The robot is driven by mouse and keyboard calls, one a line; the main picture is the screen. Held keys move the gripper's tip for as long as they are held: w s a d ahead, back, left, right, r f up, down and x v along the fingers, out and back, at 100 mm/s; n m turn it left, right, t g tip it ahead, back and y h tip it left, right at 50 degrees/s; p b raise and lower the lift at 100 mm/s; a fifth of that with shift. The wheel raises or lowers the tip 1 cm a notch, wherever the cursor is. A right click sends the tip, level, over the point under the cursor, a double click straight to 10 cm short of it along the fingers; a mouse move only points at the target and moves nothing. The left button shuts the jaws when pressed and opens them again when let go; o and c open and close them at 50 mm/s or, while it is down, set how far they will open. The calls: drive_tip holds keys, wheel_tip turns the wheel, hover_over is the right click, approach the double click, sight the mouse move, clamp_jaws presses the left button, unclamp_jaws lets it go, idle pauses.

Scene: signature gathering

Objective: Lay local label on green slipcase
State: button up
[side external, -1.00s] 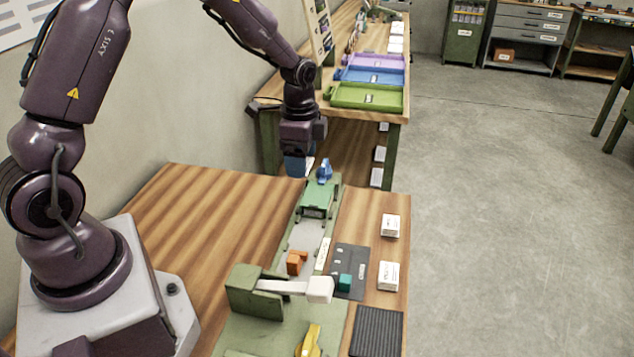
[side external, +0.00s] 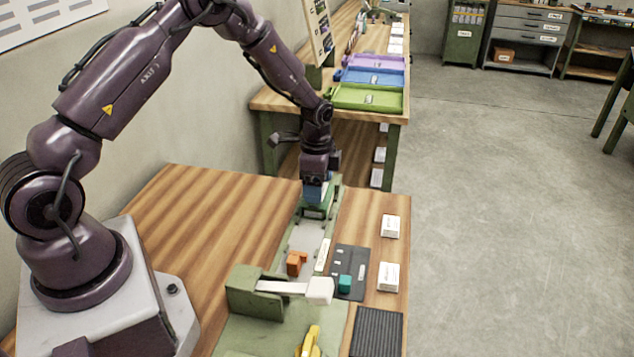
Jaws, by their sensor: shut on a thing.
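The green slipcase (side external: 317,212) sits in the narrow fixture at the far end of the work table, and its upper part is largely covered by my gripper. My gripper (side external: 314,199) points down with its blue lower part right over the slipcase. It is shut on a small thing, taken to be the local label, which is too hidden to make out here. I cannot tell whether it touches the slipcase.
An orange block (side external: 296,263) lies in the fixture channel. A white-ended lever on a green stand (side external: 252,291), a dark mat (side external: 350,268) with a teal block and white boxes (side external: 390,227) stand nearer. Coloured trays (side external: 366,97) lie on the back bench. The table's left is clear.

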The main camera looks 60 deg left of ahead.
drive_tip(key=shift+f, duration=0.6)
drive_tip(key=o, duration=0.6)
